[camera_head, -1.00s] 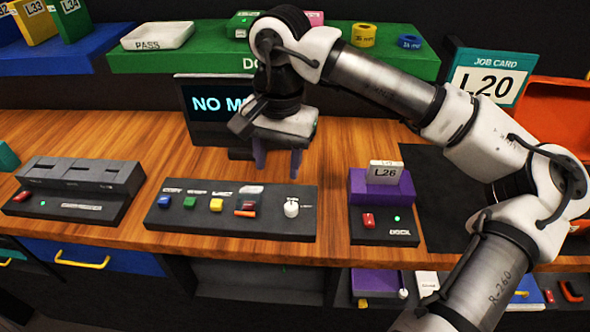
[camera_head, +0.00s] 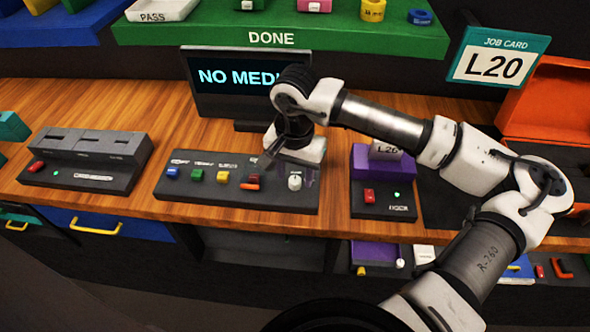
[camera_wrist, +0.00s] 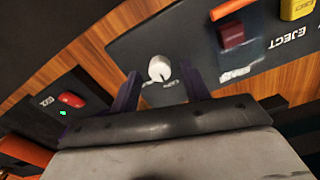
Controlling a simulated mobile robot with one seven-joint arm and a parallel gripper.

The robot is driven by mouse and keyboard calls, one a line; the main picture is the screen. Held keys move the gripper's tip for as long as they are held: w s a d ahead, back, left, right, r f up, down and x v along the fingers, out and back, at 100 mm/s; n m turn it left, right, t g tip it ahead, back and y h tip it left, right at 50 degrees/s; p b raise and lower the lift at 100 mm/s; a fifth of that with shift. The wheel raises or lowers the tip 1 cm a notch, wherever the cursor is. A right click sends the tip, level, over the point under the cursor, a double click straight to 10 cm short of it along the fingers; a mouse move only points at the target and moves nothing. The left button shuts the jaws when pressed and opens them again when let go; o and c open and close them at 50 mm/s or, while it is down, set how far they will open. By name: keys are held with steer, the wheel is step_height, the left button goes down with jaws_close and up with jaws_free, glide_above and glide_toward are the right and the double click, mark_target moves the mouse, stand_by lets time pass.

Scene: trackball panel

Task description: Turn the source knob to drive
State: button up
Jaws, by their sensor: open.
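The source knob is a small white round knob (camera_head: 295,183) at the right end of the dark control panel (camera_head: 215,203). In the wrist view the white knob (camera_wrist: 158,68) has a dark mark on its lower right face. My gripper (camera_wrist: 160,74) is open, with one purple finger on each side of the knob and nothing held. Whether either finger touches the knob cannot be told. In the head view my gripper (camera_head: 295,170) is just above the knob and hides part of the panel. The lettering around the knob is unreadable.
A purple reader (camera_head: 372,163) stands close on the right. A screen (camera_head: 225,105) reading "NO MEDI…" is behind, partly covered by my arm.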

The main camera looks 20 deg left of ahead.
steer(key=shift+f, duration=0.5)
steer(key=c, duration=1)
